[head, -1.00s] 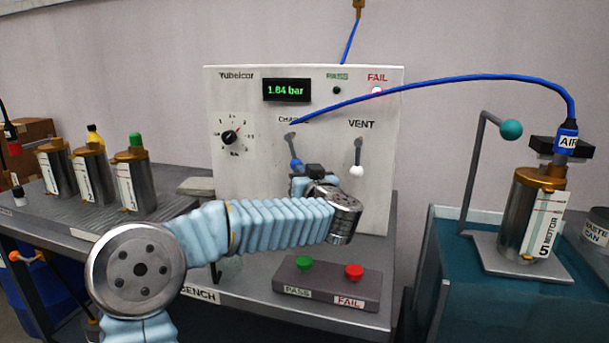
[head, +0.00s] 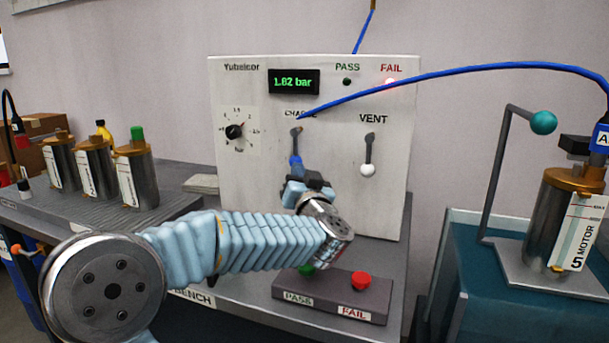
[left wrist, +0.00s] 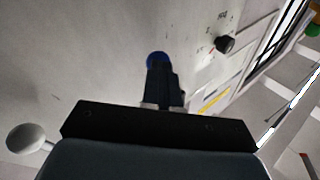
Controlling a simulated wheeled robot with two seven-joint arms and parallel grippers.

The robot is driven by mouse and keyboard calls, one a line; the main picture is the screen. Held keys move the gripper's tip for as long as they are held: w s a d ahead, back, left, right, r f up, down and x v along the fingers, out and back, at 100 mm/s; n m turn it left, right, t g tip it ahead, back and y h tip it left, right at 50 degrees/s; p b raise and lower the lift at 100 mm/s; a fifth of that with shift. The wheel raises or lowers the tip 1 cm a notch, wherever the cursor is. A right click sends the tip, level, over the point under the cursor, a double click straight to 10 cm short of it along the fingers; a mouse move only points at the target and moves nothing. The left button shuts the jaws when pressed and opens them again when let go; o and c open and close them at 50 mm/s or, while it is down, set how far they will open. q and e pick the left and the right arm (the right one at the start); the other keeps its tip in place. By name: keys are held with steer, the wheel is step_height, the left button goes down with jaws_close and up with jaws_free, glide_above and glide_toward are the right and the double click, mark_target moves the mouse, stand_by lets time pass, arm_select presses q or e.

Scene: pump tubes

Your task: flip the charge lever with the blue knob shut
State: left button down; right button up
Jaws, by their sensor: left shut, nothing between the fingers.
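The charge lever (head: 296,142) hangs down from its pivot on the white test panel, its blue knob (head: 296,165) at the lower end. The blue knob also shows in the left wrist view (left wrist: 157,59), just beyond my fingertips and partly hidden by them. My left gripper (head: 307,180) is shut with nothing in it, close below the blue knob. In the left wrist view its dark fingers (left wrist: 162,85) are together and point at the knob. I cannot tell whether they touch it. My right gripper is not in view.
The vent lever with a white knob (head: 367,170) hangs down to the right. The panel display (head: 293,82) reads 1.82 bar and the FAIL lamp (head: 389,82) is lit. A blue hose (head: 450,73) crosses to the motor (head: 570,215). A button box (head: 335,293) stands in front.

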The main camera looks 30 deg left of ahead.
mark_target(294, 144)
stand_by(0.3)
arm_select(q)
steer(key=r, duration=0.4)
steer(key=shift+s+d+r+p, duration=0.1)
steer(key=shift+s+r+p, duration=0.05)
steer(key=shift+s+p, duration=0.15)
steer(key=s+d+r, duration=0.8)
steer(key=s, duration=0.2)
steer(key=shift+s+r+p, duration=0.3)
steer(key=shift+s, duration=0.05)
